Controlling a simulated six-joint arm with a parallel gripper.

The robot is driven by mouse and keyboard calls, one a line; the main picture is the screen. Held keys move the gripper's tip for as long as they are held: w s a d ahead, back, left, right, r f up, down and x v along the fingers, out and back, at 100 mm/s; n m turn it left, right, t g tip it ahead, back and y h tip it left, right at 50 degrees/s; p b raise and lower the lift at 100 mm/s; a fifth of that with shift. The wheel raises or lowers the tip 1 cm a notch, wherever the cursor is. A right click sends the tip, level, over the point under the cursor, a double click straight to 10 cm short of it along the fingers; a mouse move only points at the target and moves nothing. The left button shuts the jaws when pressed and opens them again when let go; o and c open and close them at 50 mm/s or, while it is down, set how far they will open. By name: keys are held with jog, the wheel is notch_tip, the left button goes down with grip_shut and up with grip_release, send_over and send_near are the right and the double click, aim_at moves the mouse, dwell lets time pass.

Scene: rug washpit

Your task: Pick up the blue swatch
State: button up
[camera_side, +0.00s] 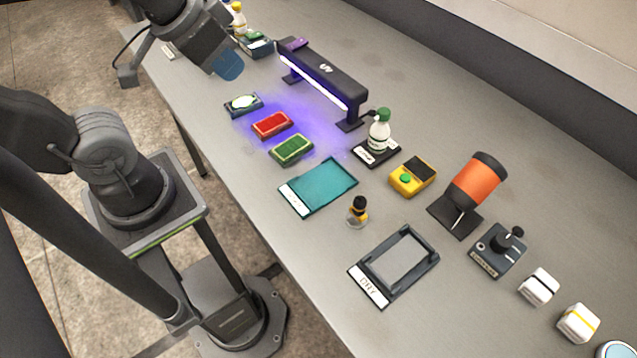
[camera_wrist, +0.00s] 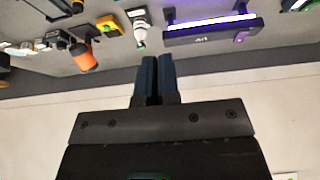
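My gripper (camera_side: 228,66) is raised above the far left end of the bench, tilted, with blue at its tip. In the wrist view its two dark blue fingers (camera_wrist: 157,78) stand close together with a narrow dark gap. I cannot tell whether the blue at the tip is only the fingers or also a swatch between them. No separate blue swatch shows on the bench.
A lamp bar (camera_side: 325,78) glows purple behind the row. A teal tray (camera_side: 318,187), a tray marked DRY (camera_side: 361,286), a green-capped bottle (camera_side: 379,132), a yellow box (camera_side: 412,177) and an orange dryer (camera_side: 473,181) stand along the bench. Bare bench lies toward the front.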

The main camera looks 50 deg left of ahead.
jog(key=o, duration=1.5)
jog(key=shift+o, duration=0.2)
jog(key=g, duration=0.6)
send_over(243, 102)
notch_tip(243, 102, down, 12)
jog(key=shift+m, duration=0.5)
notch_tip(243, 102, down, 8)
jog(key=shift+s+d+r, duration=0.1)
jog(key=shift+s+r, duration=0.05)
jog(key=shift+f, duration=2.95)
